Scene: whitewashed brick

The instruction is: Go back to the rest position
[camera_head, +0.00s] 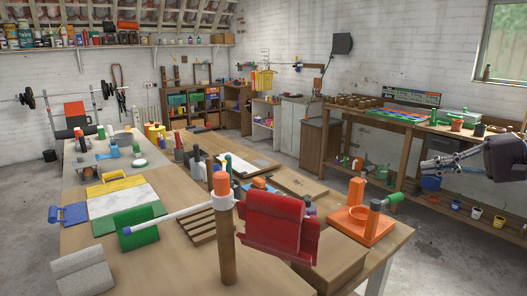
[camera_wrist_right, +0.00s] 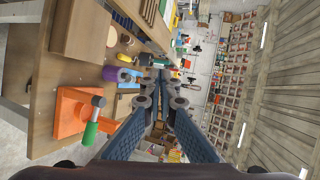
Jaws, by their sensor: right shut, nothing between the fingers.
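My right gripper (camera_head: 435,164) reaches in from the right edge of the head view. It is shut and empty, held in the air over the floor to the right of the workbench (camera_head: 385,251). In the right wrist view its two fingers (camera_wrist_right: 160,75) come together in the middle, with nothing between them. My left gripper is not in the head view.
An orange clamp-like stand (camera_head: 352,226) with a green-tipped handle is on the bench's right end; it also shows in the wrist view (camera_wrist_right: 72,117). A red block-like piece (camera_head: 277,225) and a wooden post (camera_head: 226,245) stand nearer. A shelf table (camera_head: 408,122) with pots is behind my right gripper.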

